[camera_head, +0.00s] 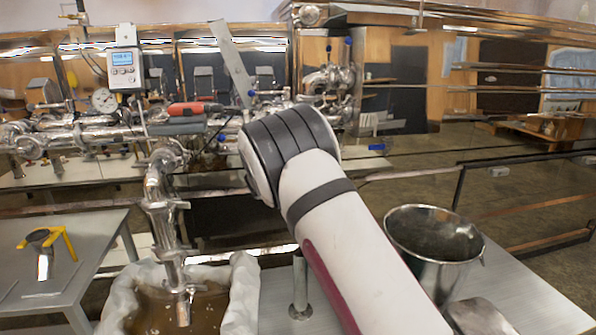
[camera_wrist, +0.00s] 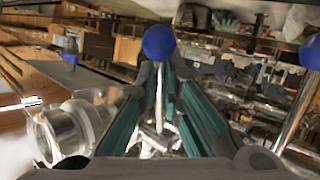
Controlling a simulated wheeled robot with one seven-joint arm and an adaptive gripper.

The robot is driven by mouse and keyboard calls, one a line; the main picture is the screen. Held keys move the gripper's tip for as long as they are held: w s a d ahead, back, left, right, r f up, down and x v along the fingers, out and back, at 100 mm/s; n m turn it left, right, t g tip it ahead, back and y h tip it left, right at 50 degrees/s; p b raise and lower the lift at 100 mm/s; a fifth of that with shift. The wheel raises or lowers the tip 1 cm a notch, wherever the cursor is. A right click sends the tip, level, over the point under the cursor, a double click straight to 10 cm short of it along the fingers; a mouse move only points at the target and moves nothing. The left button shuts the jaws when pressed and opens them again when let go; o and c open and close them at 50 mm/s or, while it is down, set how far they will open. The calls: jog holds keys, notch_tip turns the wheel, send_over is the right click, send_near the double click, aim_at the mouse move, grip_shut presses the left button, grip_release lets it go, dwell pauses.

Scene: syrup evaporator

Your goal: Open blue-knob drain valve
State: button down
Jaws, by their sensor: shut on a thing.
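In the wrist view a round blue knob (camera_wrist: 158,42) sits at the tips of my gripper (camera_wrist: 160,66). The two dark fingers with teal inner pads close in on the knob's thin metal stem, just below the ball. Shiny steel fittings show between and below the fingers. In the head view my white and grey arm covers the gripper and the gripped knob. Small blue knobs show left of the arm on the steel piping (camera_head: 95,135), but I cannot tell which valve each belongs to.
A drain pipe (camera_head: 165,215) points down into a cloth-lined container (camera_head: 240,290). A steel bucket (camera_head: 435,245) stands right of my arm. A side table (camera_head: 85,280) holds a yellow-handled tool (camera_head: 45,240). In the wrist view another blue knob (camera_wrist: 311,52) is at the right edge.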

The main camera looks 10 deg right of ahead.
jog(key=s+g, duration=0.1)
jog(key=s+n+g+p, duration=0.1)
jog(key=g, duration=0.1)
jog(key=shift+s+d+r+y, duration=0.1)
jog(key=shift+r+y, duration=0.3)
jog(key=shift+s+r+n+g+y+b, duration=0.15)
jog(key=shift+s+r+n+g+b, duration=0.25)
jog(key=shift+g, duration=0.5)
jog(key=shift+s+r+n+g+y+b, duration=0.15)
jog(key=shift+s+r+n+g+b, duration=0.25)
jog(key=shift+g, duration=0.5)
jog(key=shift+s+f, duration=0.1)
jog(key=c, duration=1.8)
grip_release()
jog(key=shift+o, duration=0.6)
jog(key=shift+r, duration=0.2)
jog(key=shift+r, duration=0.1)
